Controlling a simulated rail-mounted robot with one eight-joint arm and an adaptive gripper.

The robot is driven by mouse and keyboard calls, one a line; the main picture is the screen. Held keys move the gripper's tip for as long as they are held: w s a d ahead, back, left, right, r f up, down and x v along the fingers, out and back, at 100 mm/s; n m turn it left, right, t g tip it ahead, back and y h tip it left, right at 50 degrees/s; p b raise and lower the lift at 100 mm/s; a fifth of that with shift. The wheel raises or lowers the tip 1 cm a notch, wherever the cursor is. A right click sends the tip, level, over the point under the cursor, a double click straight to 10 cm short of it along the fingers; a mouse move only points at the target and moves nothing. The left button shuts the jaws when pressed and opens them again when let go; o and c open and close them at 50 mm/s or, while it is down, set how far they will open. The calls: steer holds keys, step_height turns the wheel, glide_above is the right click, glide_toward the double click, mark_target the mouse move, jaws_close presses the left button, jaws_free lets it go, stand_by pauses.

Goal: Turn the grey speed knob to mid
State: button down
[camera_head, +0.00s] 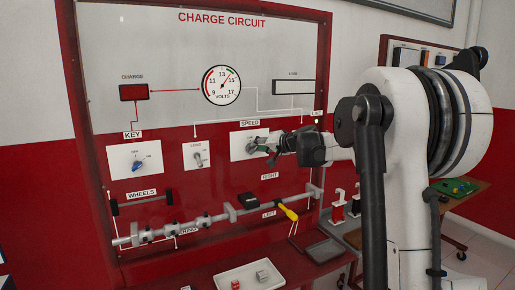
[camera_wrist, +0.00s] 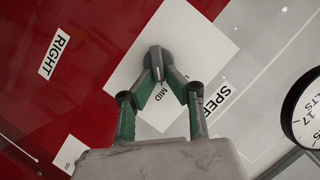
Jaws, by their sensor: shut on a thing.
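The grey speed knob (camera_wrist: 156,58) sits on a white plate (camera_wrist: 187,35) under the SPEED label. In the wrist view its raised bar lies between my fingertips and points roughly toward the printed MID mark (camera_wrist: 159,92). My gripper (camera_wrist: 157,78) is shut on the knob, one green finger on each side. In the head view my gripper (camera_head: 268,149) reaches the SPEED plate (camera_head: 237,143) from the right and partly covers the knob (camera_head: 252,147).
The voltmeter (camera_head: 221,85) needle points up and right, near 15. A LOAD switch (camera_head: 198,158) and KEY plate (camera_head: 134,159) are to the left.

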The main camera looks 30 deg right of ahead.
stand_by(0.3)
steer(key=c, duration=1.8)
jaws_free()
steer(key=v, duration=1.2)
steer(key=shift+f, duration=0.1)
